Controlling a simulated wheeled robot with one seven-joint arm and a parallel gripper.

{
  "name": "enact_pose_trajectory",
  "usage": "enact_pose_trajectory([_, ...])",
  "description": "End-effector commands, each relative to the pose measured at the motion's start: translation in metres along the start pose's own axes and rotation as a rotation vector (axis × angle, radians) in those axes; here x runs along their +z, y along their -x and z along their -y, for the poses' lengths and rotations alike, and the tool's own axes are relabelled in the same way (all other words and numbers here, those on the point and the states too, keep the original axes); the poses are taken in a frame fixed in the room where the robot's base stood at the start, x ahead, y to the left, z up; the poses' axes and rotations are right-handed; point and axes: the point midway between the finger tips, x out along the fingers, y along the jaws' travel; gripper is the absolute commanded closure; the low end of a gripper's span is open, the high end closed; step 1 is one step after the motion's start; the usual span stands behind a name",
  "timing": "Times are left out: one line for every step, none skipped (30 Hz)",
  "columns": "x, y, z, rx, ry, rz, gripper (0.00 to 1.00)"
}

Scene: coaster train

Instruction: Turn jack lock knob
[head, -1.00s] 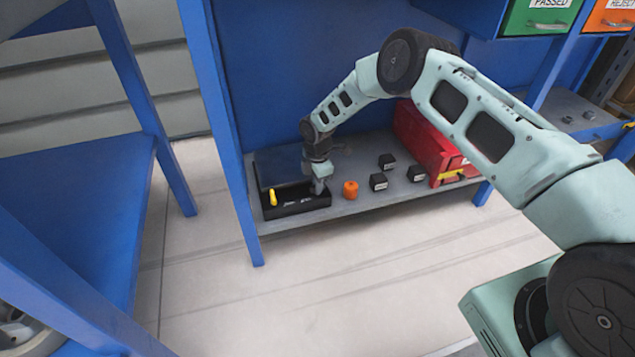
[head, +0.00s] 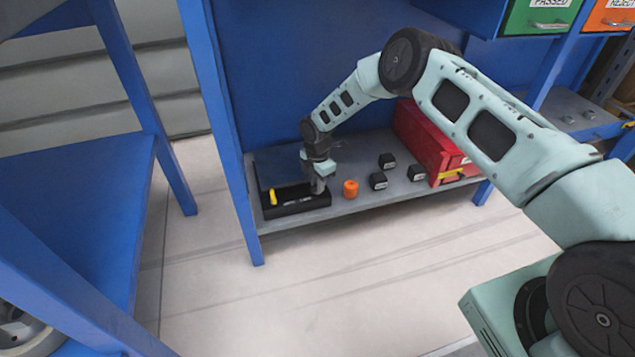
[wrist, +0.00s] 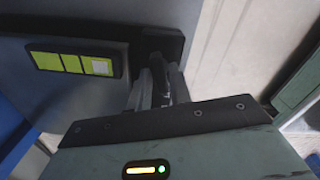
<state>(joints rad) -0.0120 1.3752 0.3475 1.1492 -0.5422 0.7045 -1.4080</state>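A black jack unit (head: 290,208) with a yellow lever (head: 272,197) sits at the left end of the grey lower shelf. My gripper (head: 319,186) points down at the right end of this unit. In the wrist view my gripper (wrist: 160,88) has its fingers close together, reaching to a dark block (wrist: 172,40) at the edge of a grey surface. The lock knob cannot be made out; the fingers cover that spot. I cannot tell whether they hold it.
An orange knobbed piece (head: 350,189) stands just right of my gripper. Several small black blocks (head: 378,181) and a red box (head: 428,142) are farther right on the shelf (head: 400,192). A blue post (head: 236,170) stands at the left front. A yellow-green marked strip (wrist: 72,63) shows in the wrist view.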

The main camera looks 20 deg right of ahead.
Motion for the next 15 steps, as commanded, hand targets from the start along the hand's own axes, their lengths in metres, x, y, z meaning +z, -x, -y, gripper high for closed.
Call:
enact_pose_trajectory([0.0,0.0,0.0,0.0,0.0,0.0,0.65])
enact_pose_trajectory([0.0,0.0,0.0,0.0,0.0,0.0,0.65])
enact_pose_trajectory([0.0,0.0,0.0,0.0,0.0,0.0,0.65])
enact_pose_trajectory([0.0,0.0,0.0,0.0,0.0,0.0,0.65])
enact_pose_trajectory([0.0,0.0,0.0,0.0,0.0,0.0,0.65])
enact_pose_trajectory([0.0,0.0,0.0,0.0,-0.001,0.0,0.65])
enact_pose_trajectory([0.0,0.0,0.0,0.0,-0.001,0.0,0.65])
enact_pose_trajectory([0.0,0.0,0.0,0.0,-0.001,0.0,0.65])
enact_pose_trajectory([0.0,0.001,0.0,0.0,-0.001,0.0,0.65])
enact_pose_trajectory([0.0,0.001,0.0,0.0,-0.001,0.0,0.65])
enact_pose_trajectory([0.0,0.003,0.0,0.001,-0.001,0.0,0.65])
enact_pose_trajectory([0.0,0.006,-0.001,0.001,-0.001,0.0,0.65])
enact_pose_trajectory([0.0,0.009,-0.001,0.002,-0.001,0.0,0.65])
enact_pose_trajectory([0.0,0.013,-0.001,0.002,-0.001,0.001,0.65])
enact_pose_trajectory([0.0,0.019,-0.001,0.002,-0.001,0.001,0.65])
